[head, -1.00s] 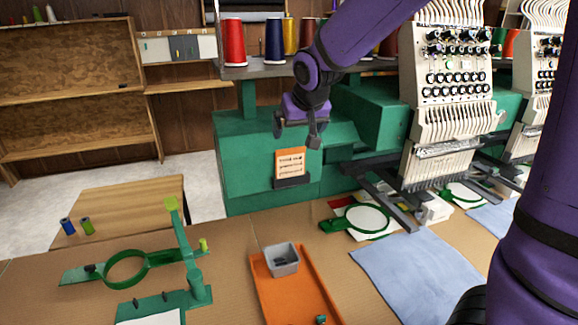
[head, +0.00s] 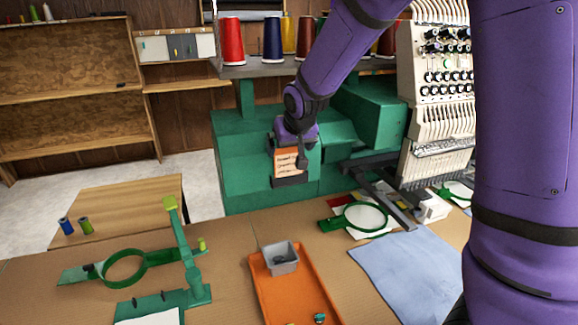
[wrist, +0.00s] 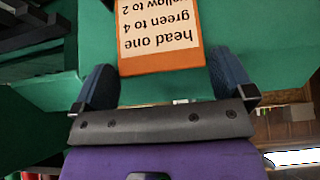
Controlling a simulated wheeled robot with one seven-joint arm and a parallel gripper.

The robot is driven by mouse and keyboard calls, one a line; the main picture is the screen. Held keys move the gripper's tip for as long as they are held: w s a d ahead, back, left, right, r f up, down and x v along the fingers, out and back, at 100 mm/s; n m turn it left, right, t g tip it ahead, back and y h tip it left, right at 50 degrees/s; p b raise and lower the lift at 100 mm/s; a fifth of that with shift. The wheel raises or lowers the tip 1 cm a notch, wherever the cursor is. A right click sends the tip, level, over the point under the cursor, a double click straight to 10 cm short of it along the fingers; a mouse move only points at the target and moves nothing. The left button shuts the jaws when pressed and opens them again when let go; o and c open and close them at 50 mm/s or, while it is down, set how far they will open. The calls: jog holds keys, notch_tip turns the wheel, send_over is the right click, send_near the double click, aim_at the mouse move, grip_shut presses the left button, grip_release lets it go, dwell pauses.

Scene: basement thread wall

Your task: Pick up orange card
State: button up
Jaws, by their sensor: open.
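The orange card (head: 288,162) stands upright in a dark holder (head: 290,181) on the front of the green machine housing. In the wrist view the card (wrist: 160,62) has an orange border and a cream face with printed lines that read upside down. My gripper (head: 289,150) is at the card's upper part in the head view and hides some of it. In the wrist view my gripper (wrist: 163,85) is open, with one dark finger on each side of the card's near edge. Gaps show between the fingers and the card.
The green housing (head: 235,150) stands around the card. A shelf with thread cones (head: 232,42) is above it. An orange tray (head: 262,290) with a grey bin (head: 280,264) lies on the table below. An embroidery hoop (head: 362,217) lies to the right.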

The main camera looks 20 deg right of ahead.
jog(key=shift+c, duration=0.2)
jog(key=c, duration=0.9)
jog(key=shift+r, duration=0.1)
